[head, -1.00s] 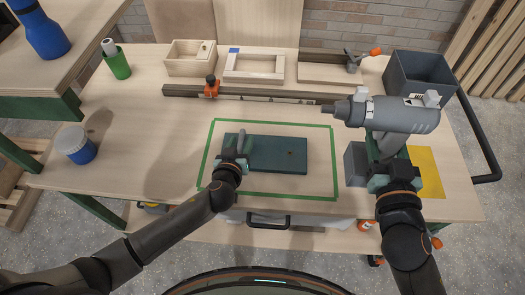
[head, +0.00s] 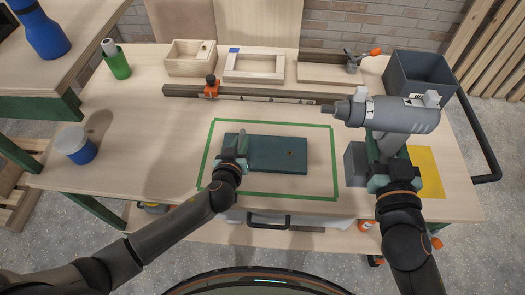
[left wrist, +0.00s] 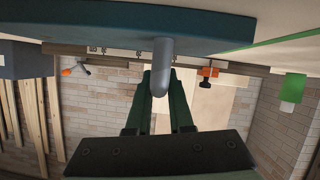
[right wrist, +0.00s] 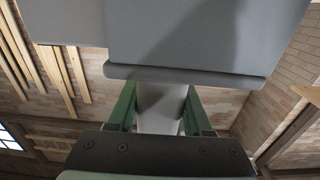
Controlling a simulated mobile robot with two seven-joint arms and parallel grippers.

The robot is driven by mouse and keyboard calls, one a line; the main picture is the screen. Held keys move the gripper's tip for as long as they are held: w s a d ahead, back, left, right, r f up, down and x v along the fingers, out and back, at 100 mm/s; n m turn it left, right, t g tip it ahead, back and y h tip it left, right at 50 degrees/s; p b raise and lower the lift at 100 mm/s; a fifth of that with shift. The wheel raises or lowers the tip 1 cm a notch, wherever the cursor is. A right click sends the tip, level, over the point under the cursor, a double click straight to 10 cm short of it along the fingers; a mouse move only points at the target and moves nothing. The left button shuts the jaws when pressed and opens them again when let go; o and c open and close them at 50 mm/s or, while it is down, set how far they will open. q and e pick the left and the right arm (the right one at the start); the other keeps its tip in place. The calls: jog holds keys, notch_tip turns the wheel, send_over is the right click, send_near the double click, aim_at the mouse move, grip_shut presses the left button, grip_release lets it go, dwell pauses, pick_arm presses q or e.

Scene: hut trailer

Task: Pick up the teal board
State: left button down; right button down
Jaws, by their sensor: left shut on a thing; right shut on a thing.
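The teal board (head: 280,153) lies flat inside a green taped outline (head: 330,180) on the workbench. A grey rounded peg (head: 243,139) stands at its left end. My left gripper (head: 232,161) is at that end, its fingers closed around the peg. In the left wrist view the peg (left wrist: 163,65) sits between the fingers (left wrist: 163,90) and meets the board (left wrist: 90,28). My right gripper (head: 390,168) is shut on the handle of a grey power drill (head: 395,114), upright at the bench's right side. The drill's grey handle (right wrist: 160,105) shows in the right wrist view.
A yellow patch (head: 427,172) lies right of the drill. A grey bin (head: 420,72) stands at the back right. A rail (head: 270,94) with an orange clamp (head: 211,87) crosses behind the outline. Wooden trays stand behind it. A blue-and-white jar (head: 76,146) is far left.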

pick_arm(q)
jog(key=shift+r, duration=0.1)
dwell(0.7)
notch_tip(320, 180, up, 10)
dwell(0.6)
jog(key=shift+f, duration=4.45)
jog(key=shift+f, duration=0.1)
jog(key=shift+f, duration=0.3)
jog(key=shift+f, duration=0.25)
jog(key=c, duration=0.7)
grip_release()
jog(key=shift+c, duration=0.2)
jog(key=shift+f, duration=0.1)
